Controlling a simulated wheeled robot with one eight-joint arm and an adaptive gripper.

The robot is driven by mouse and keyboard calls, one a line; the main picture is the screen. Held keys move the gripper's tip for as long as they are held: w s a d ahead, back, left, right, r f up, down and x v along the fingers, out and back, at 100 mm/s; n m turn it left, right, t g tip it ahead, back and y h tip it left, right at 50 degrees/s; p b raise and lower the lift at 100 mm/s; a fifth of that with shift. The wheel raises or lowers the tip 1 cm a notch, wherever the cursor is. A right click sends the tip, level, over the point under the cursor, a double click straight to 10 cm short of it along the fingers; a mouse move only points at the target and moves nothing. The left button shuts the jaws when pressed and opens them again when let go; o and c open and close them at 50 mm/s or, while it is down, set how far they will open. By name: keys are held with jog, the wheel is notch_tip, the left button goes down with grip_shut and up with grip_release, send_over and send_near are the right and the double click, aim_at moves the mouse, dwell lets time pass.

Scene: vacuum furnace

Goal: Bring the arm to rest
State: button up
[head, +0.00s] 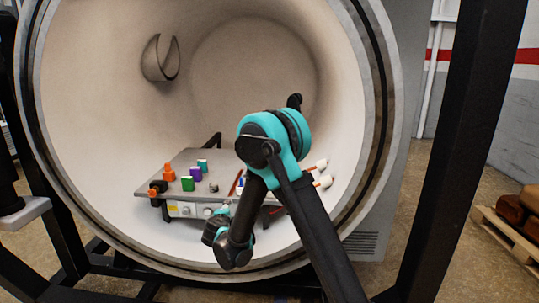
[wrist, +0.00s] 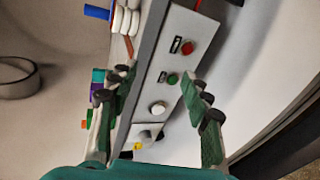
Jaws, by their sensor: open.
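My arm reaches into the open round chamber (head: 225,85), with its teal elbow raised and the forearm bent down. My gripper (head: 216,228) hangs low in front of the workbench's front panel; the arm partly hides it in the head view. In the wrist view, my gripper (wrist: 160,88) has its two green-padded fingers well apart with nothing held. Behind and between them is the front panel (wrist: 150,90), with a red button (wrist: 187,47), a green button (wrist: 172,78) and a white knob (wrist: 158,108). Contact with the panel cannot be told.
The grey workbench (head: 185,160) carries orange (head: 168,172), green (head: 188,184), purple (head: 196,174) and teal (head: 202,165) pieces. A curved metal piece (head: 160,60) is on the chamber wall. Black frame posts (head: 470,140) stand outside. A pallet (head: 505,232) lies at right.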

jog(key=s+d+r+m+g+h, duration=0.1)
jog(key=s+d+m+g, duration=0.15)
jog(key=d, duration=0.65)
jog(key=s+d+r+m+g+h, duration=0.1)
jog(key=s+d+m, duration=0.25)
jog(key=d, duration=0.45)
jog(key=s+d+r+m+g+h, duration=0.1)
jog(key=s+d+m+g, duration=0.15)
jog(key=d, duration=0.65)
jog(key=s+d+f+m+g+y, duration=0.1)
jog(key=s+d+m, duration=0.2)
jog(key=s, duration=0.5)
jog(key=s+d+f+m+g+y, duration=0.1)
jog(key=s+d+m, duration=0.3)
jog(key=s, duration=0.4)
jog(key=s+d+f+m+g+y, duration=0.1)
jog(key=s+d+f+m+g, duration=0.1)
jog(key=s, duration=0.7)
jog(key=shift+d+f+m, duration=0.5)
jog(key=shift+d+m, duration=0.25)
